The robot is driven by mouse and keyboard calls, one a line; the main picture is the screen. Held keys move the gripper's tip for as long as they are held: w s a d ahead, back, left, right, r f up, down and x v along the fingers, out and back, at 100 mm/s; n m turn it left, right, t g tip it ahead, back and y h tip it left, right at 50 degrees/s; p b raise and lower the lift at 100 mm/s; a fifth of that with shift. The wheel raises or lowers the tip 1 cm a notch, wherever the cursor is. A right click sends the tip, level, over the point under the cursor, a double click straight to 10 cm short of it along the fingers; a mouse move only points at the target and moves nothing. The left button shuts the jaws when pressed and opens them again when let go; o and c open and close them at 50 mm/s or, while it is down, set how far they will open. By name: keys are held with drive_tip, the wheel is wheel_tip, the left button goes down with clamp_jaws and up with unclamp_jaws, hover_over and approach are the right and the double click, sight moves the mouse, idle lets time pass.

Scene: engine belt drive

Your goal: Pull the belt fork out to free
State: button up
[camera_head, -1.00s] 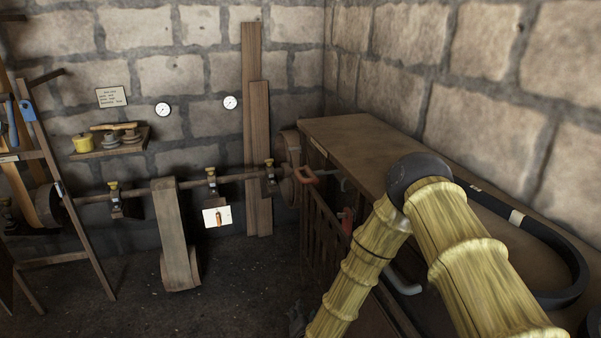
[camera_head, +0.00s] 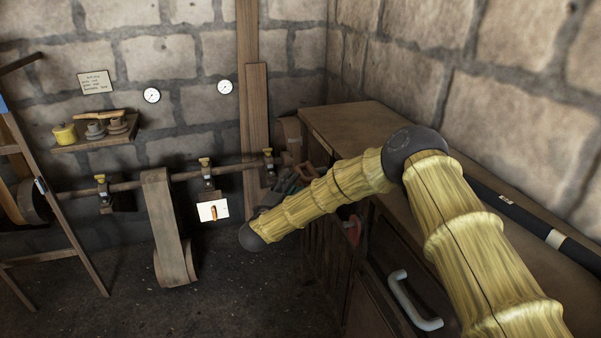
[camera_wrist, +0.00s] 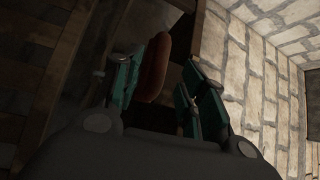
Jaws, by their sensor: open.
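The belt fork's red-brown handle (camera_wrist: 155,68) shows in the wrist view between the two teal fingers of my gripper (camera_wrist: 162,75), closer to the left finger. The fingers are apart, and I cannot tell whether either touches the handle. In the head view my gripper (camera_head: 288,181) is at the far end of the workbench, by the right end of the line shaft (camera_head: 232,172). There the handle is mostly hidden by my gripper and forearm. The fork's far end and the belt it bears on are not clearly visible.
The wooden workbench (camera_head: 352,113) runs along the right wall, with a grey pull handle (camera_head: 414,303) and a red handle (camera_head: 352,230) on its front. A wide belt (camera_head: 166,225) hangs from the shaft, beside a white card (camera_head: 212,211). The floor (camera_head: 235,290) in front is clear.

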drive_tip(key=shift+p+x, duration=0.55)
drive_tip(key=shift+x, duration=2.6)
drive_tip(key=shift+d, duration=0.1)
drive_tip(key=shift+s, duration=0.1)
clamp_jaws()
